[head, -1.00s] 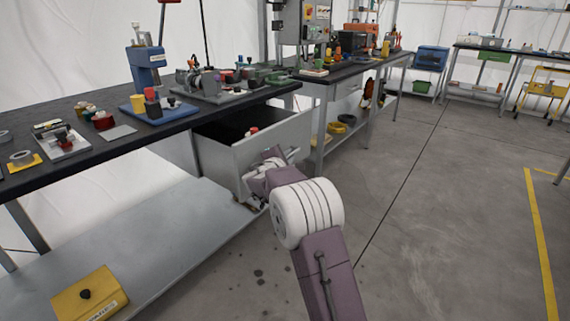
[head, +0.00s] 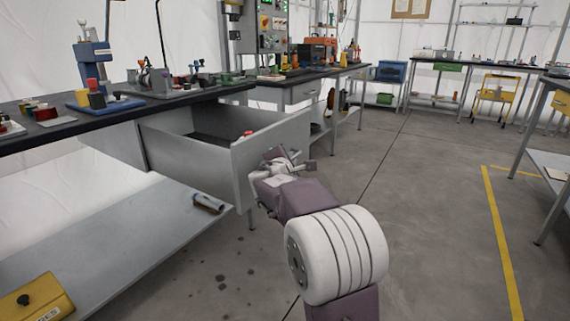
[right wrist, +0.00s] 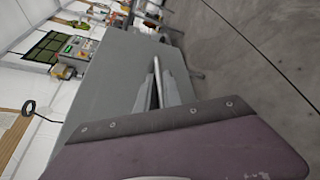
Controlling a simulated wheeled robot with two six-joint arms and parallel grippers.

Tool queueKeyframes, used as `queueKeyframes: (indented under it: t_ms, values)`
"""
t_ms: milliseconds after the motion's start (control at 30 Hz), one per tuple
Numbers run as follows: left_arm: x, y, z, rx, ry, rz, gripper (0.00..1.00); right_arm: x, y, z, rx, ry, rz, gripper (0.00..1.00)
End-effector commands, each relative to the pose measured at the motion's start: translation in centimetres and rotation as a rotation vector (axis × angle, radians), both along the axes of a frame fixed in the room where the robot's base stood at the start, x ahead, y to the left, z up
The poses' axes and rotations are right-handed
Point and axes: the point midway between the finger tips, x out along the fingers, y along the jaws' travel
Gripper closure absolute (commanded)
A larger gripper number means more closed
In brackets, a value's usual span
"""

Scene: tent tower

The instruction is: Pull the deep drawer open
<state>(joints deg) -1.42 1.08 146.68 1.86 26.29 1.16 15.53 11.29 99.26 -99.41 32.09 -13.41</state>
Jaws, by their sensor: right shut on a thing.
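The deep grey drawer (head: 272,146) under the black-topped workbench (head: 130,113) stands pulled well out, with its inside showing from above. In the right wrist view the fingers (right wrist: 160,88) are close together against the plain grey drawer front (right wrist: 108,85). My left gripper is not in view.
A lower shelf (head: 120,235) holds a yellow box (head: 35,300) and a dark cylinder (head: 208,203). Tools and a blue press (head: 92,58) stand on the bench. The concrete floor (head: 420,190) to the right is clear, with yellow lines.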

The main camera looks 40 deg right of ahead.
Motion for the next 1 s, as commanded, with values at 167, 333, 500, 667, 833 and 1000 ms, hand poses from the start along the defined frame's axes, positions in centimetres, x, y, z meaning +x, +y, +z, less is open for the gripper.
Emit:
queueKeyframes:
  t_ms: [167, 333, 500, 667, 833, 1000]
  values:
    - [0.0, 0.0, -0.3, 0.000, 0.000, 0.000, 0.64, -0.3, -0.1, -0.2, 0.002, 0.001, 0.002, 1.00]
    - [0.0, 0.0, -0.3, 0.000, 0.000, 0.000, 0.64, -0.4, -0.1, -0.1, 0.001, 0.002, 0.001, 1.00]
    - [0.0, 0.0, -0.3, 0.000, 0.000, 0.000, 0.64, -0.4, -0.1, -0.1, 0.001, 0.002, 0.001, 1.00]
    - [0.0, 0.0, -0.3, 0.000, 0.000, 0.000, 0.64, -0.4, -0.1, -0.1, 0.001, 0.002, 0.001, 0.80]
    - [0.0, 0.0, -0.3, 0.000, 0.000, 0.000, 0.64, -0.4, -0.2, 0.0, 0.001, 0.001, 0.000, 0.80]
    - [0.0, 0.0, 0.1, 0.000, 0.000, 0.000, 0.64, -1.3, 1.0, 0.5, 0.000, 0.001, 0.003, 0.80]
